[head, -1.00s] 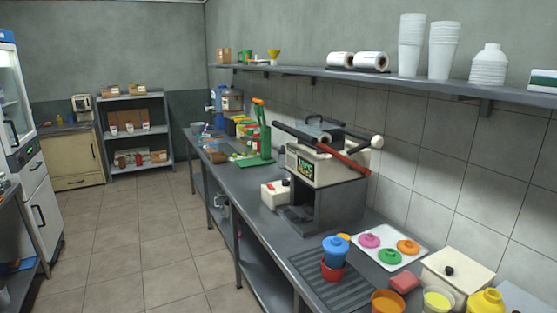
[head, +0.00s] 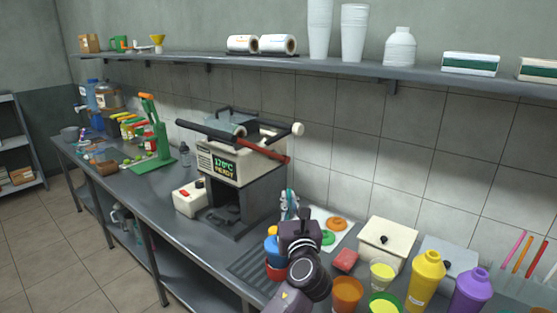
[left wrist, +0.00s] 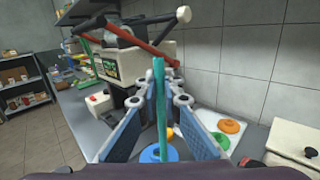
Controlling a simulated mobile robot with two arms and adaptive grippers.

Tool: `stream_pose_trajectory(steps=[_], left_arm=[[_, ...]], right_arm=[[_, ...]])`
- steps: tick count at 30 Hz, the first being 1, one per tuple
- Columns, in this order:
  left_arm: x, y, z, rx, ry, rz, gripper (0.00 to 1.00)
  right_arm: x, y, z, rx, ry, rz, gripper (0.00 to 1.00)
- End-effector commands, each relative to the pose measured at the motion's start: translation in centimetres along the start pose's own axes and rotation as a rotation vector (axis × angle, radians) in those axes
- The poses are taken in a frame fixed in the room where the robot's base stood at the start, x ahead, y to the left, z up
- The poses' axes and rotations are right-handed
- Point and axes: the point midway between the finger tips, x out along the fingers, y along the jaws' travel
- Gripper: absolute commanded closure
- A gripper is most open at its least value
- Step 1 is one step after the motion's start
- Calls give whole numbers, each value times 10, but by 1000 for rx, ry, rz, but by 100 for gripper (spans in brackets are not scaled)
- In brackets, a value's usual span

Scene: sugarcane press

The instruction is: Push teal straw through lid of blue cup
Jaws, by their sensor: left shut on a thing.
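The teal straw (left wrist: 160,100) stands nearly upright between the fingers of my left gripper (head: 290,204) in the left wrist view, and the gripper is shut on it. The blue lid (left wrist: 158,153) of the blue cup shows behind the straw's lower end. I cannot tell whether the straw touches the lid. In the head view, the blue cup (head: 271,248) stands in a red holder (head: 274,272), partly hidden by my left wrist and gripper. My right gripper is not in view.
A white tray (head: 345,227) with orange and green lids lies right of the gripper. The press (head: 235,170) stands to the left. A cream box (head: 388,243), red block (head: 345,260), open cups and yellow (head: 426,275) and purple bottles (head: 470,290) crowd the right.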

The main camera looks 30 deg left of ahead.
Motion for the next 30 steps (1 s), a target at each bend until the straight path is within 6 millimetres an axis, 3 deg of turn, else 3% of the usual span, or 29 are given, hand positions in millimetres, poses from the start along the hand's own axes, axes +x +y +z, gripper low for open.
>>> stream_pose_trajectory(steps=[1,6,12,19,30], left_arm=[[14,2,17,-8,-5,43,100],[45,13,53,-18,-11,164,100],[61,21,77,-22,-15,244,100],[62,22,71,-23,-16,256,100],[60,20,34,-23,-16,255,100]], right_arm=[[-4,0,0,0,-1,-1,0],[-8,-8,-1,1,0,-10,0],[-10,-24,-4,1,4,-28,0],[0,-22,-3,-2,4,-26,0],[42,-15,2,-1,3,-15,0]])
